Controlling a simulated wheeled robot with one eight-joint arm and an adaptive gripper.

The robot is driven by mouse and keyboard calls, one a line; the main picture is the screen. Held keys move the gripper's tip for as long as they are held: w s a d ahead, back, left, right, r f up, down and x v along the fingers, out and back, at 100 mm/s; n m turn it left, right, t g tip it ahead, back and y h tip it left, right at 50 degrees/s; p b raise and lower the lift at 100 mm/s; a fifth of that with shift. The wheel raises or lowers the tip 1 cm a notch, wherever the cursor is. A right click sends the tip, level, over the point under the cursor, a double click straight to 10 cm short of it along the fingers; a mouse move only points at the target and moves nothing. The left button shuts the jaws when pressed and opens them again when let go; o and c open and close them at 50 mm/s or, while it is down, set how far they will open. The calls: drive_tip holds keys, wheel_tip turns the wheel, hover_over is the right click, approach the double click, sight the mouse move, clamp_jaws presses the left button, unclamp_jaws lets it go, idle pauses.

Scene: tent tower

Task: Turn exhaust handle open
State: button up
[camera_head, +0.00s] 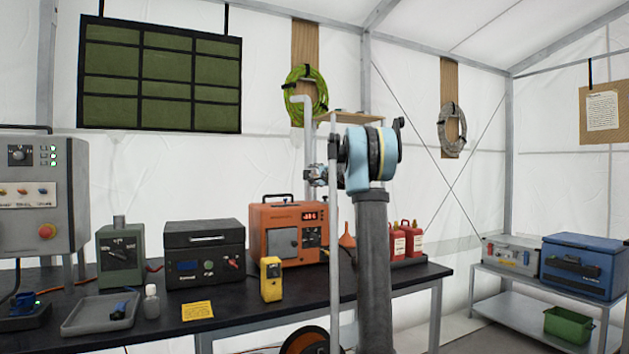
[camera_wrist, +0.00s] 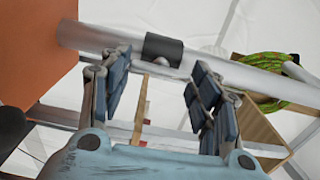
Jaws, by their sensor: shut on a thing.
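In the head view, my gripper (camera_head: 318,175) is at the upright pale pipe (camera_head: 308,120), behind my blue and black arm. The handle's exact angle is hard to tell there, as the fingers and arm crowd it.
An orange unit (camera_head: 268,246) stands on the black bench, close to the pipe. Red bottles (camera_head: 411,240) and an orange funnel (camera_head: 347,236) are beside my arm. A green coil (camera_head: 299,90) hangs behind. A yellow meter (camera_head: 271,281) stands in front.

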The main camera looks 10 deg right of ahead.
drive_tip(key=shift+d+f, duration=0.1)
drive_tip(key=shift+d, duration=0.1)
idle(0.4)
drive_tip(key=o, duration=1)
drive_tip(key=shift+o, duration=0.2)
drive_tip(key=shift+a, duration=0.1)
drive_tip(key=v, duration=1.2)
